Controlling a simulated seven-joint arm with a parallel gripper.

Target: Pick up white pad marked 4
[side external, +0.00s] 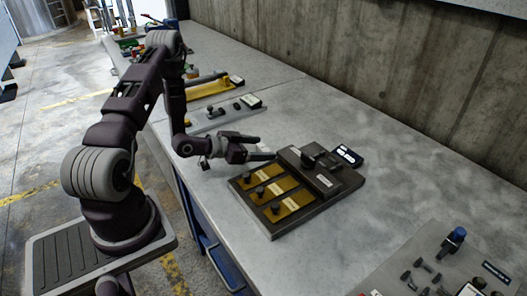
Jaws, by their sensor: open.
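I cannot make out a white pad marked 4; any numbers are too small to read. Small white patches show on the black block (347,156) behind the dark fixture, on the fixture's raised part, and on plates elsewhere on the bench. My gripper (263,148) is open and empty, its fingers pointing right. In the picture it is just above and left of the dark fixture (272,221). Its exact height over the bench is hard to tell.
The dark fixture holds brass plates (275,191) with black knobs and a raised block (306,168) with a handle. A grey plate (215,117) and a yellow tray (205,91) lie farther back. A panel with a blue knob (456,235) is at lower right. A concrete wall (400,70) bounds the bench.

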